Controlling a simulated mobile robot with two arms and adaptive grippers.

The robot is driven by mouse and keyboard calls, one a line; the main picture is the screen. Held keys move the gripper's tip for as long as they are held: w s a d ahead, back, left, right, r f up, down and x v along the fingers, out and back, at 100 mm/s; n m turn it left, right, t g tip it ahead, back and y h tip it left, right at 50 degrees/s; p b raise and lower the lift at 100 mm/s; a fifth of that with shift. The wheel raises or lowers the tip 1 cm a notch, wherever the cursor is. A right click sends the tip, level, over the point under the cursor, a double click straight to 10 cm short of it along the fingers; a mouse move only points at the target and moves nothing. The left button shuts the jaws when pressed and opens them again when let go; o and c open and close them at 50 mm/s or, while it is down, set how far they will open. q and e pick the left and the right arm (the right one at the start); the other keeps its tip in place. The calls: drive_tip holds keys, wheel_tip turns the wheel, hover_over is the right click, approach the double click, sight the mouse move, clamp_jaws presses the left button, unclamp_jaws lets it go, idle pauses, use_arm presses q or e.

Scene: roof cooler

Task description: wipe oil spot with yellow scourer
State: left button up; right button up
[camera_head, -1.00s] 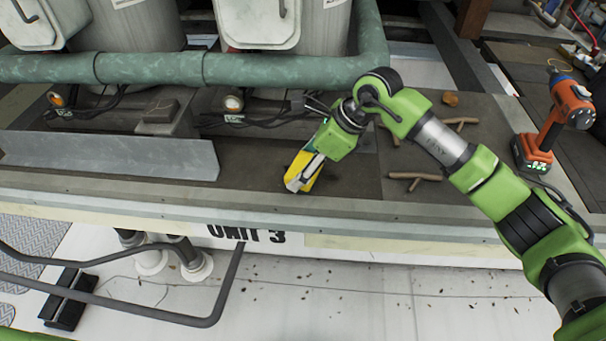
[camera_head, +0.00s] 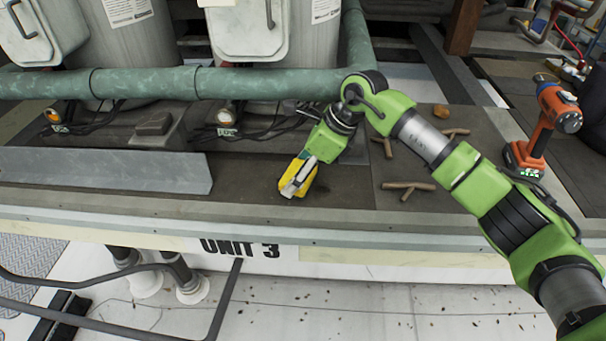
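The yellow scourer (camera_head: 310,183) is at my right gripper (camera_head: 301,176), low over the dark top of the unit, left of the sticks. My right gripper's fingers are closed around the scourer, with yellow showing on both sides of them. I cannot tell whether the scourer touches the surface. No oil spot can be made out clearly; the gripper and scourer may cover it. My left gripper is not in view.
Several sticks (camera_head: 408,187) lie right of the gripper, with a small orange-brown lump (camera_head: 440,111) behind them. An orange drill (camera_head: 541,130) stands at the right. A grey metal angle (camera_head: 105,170) lies at left. A green pipe (camera_head: 190,82) runs along the back.

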sight(284, 182)
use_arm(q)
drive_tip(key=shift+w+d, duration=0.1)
use_arm(e)
drive_tip(key=shift+w+a+r+t, duration=0.15)
drive_tip(key=shift+w+r, duration=0.15)
drive_tip(key=shift+r, duration=0.3)
drive_tip(key=shift+w+a+r+t, duration=0.15)
drive_tip(key=shift+w+r, duration=0.1)
drive_tip(key=shift+r, duration=0.3)
drive_tip(key=shift+s+a+f, duration=0.2)
drive_tip(key=shift+s+a, duration=0.05)
drive_tip(key=shift+s, duration=0.1)
drive_tip(key=shift+s+a+f, duration=0.25)
drive_tip(key=shift+a+f, duration=0.05)
drive_tip(key=shift+a, duration=0.4)
drive_tip(key=shift+s+a+f, duration=0.1)
drive_tip(key=shift+s+a, duration=0.3)
drive_tip(key=shift+a, duration=0.1)
drive_tip(key=shift+s+d+f, duration=0.15)
drive_tip(key=shift+s+d, duration=0.15)
drive_tip(key=shift+s, duration=0.2)
drive_tip(key=shift+s+d+f+b, duration=0.1)
drive_tip(key=shift+s+d+b, duration=0.1)
drive_tip(key=shift+s, duration=0.2)
drive_tip(key=shift+s+d+f+b, duration=0.1)
drive_tip(key=shift+s+b, duration=0.05)
drive_tip(key=shift+s, duration=1.1)
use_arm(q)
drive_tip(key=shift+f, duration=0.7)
